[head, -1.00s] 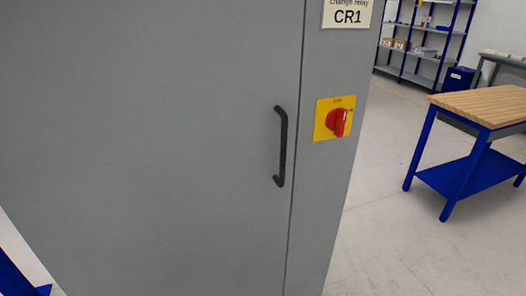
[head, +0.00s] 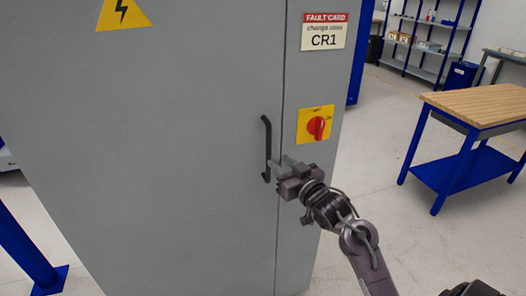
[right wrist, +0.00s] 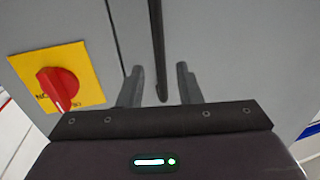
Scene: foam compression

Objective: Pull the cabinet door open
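The grey cabinet door (head: 170,150) is shut, flush with the frame along a vertical seam. Its black bar handle (head: 267,148) stands upright near the seam; it also shows in the right wrist view (right wrist: 158,50). My right gripper (head: 279,168) is at the lower part of the handle. In the right wrist view its two fingers (right wrist: 160,85) are apart, with the handle's lower end appearing between them. Whether the fingers touch the handle cannot be told. My left gripper is not in view.
A red rotary switch (head: 316,126) on a yellow plate sits right of the seam, close above my right gripper. A fault card (head: 323,31) is above it. A blue workbench (head: 470,110) stands at the right, with open floor between it and the cabinet.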

